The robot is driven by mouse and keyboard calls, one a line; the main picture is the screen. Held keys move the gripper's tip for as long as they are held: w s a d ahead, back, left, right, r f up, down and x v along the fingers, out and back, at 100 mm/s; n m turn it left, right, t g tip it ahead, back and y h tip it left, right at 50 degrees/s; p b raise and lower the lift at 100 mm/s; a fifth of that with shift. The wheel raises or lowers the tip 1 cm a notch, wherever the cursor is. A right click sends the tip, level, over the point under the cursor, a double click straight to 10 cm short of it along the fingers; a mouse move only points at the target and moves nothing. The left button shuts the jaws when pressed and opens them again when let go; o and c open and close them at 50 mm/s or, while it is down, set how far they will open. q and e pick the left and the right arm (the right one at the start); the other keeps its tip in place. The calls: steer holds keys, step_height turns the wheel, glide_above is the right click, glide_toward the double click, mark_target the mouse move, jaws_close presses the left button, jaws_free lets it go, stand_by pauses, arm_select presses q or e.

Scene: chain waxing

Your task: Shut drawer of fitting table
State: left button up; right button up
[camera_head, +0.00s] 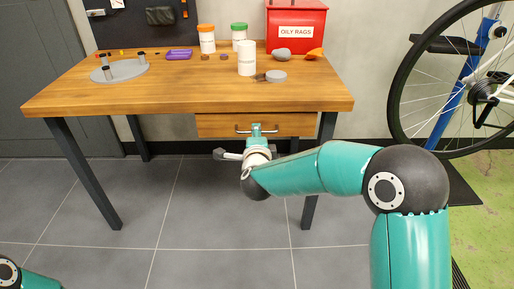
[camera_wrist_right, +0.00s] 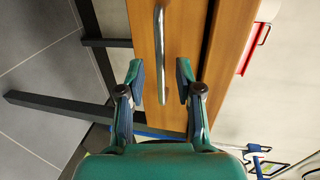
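The fitting table (camera_head: 180,95) has a wooden top and dark legs. Its wooden drawer (camera_head: 215,125) sits under the front edge at the right, with a metal bar handle (camera_head: 243,131). The drawer front is close under the tabletop; I cannot tell whether it stands out a little. My right gripper (camera_head: 257,130) is at the handle. In the right wrist view its fingers (camera_wrist_right: 160,80) are apart, one on each side of the handle (camera_wrist_right: 160,50), with visible gaps. My left gripper is out of view; only a bit of my left arm shows at the lower left.
On the table stand a grey round tray (camera_head: 122,72), white jars (camera_head: 246,60) and a red oily-rags bin (camera_head: 296,28). A bicycle wheel (camera_head: 455,85) is at the right. The tiled floor before the table is clear.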

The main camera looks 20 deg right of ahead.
steer(key=v, duration=0.9)
steer(key=shift+f, duration=0.1)
